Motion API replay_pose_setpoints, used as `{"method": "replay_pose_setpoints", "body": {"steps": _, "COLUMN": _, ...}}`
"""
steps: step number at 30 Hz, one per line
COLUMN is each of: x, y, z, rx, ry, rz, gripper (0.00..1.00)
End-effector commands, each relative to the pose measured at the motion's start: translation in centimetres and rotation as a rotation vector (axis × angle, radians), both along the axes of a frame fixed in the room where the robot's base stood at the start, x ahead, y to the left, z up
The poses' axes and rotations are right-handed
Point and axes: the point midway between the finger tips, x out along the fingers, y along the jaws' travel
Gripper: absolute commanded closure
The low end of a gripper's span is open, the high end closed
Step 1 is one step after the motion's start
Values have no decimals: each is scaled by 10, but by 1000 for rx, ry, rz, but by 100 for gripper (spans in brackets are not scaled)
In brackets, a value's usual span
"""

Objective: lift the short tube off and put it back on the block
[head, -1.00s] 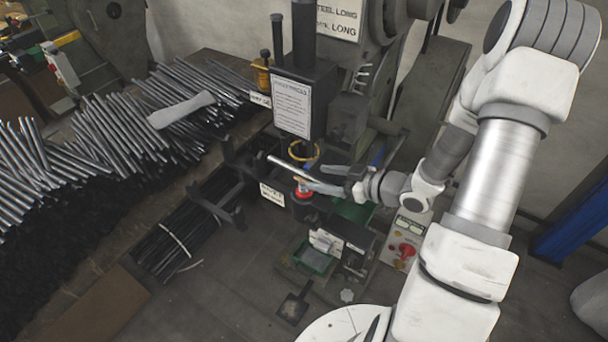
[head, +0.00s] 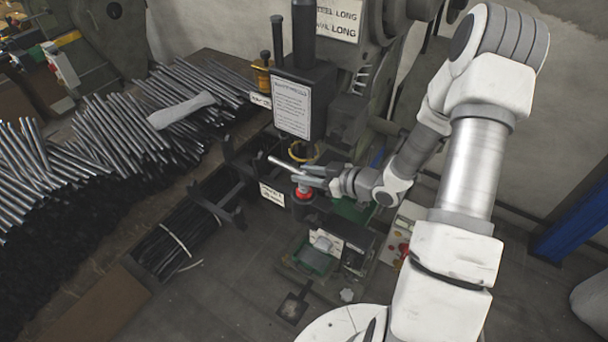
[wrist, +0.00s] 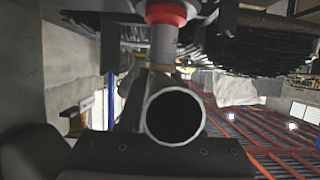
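The short tube (head: 284,165) is a bright metal pipe, tilted in the head view, its free end pointing up and left. In the wrist view a round hollow tube end (wrist: 175,115) faces the camera, close in front. My gripper (head: 312,175) is at the tube's right end, its fingers beside or around it; I cannot tell if they press on it. Below sits the dark block (head: 301,208) with a red collar (head: 303,191). The wrist view shows the red collar (wrist: 166,13) on a grey post (wrist: 164,45), behind the tube end. The contact between tube and post is hidden.
The press head (head: 303,100) with a yellow ring (head: 303,151) hangs just above the tube. Dark brackets (head: 232,190) stand left. Many metal tubes (head: 120,130) lie on the left bench. A control box (head: 404,235) stands right.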

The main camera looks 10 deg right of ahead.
Motion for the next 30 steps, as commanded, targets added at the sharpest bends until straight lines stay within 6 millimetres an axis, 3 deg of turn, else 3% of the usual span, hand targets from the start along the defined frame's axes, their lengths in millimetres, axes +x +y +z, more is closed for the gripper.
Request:
{"method": "replay_pose_setpoints", "body": {"steps": 1, "x": 0, "y": 0, "z": 0, "rx": 0, "ry": 0, "rz": 0, "gripper": 78}}
{"method": "replay_pose_setpoints", "body": {"steps": 5, "x": 0, "y": 0, "z": 0, "rx": 0, "ry": 0, "rz": 0, "gripper": 100}}
{"method": "replay_pose_setpoints", "body": {"steps": 20, "x": 0, "y": 0, "z": 3, "rx": 0, "ry": -1, "rz": 0, "gripper": 100}}
{"method": "replay_pose_setpoints", "body": {"steps": 30, "x": 0, "y": 0, "z": 32, "rx": -1, "ry": -4, "rz": 2, "gripper": 100}}
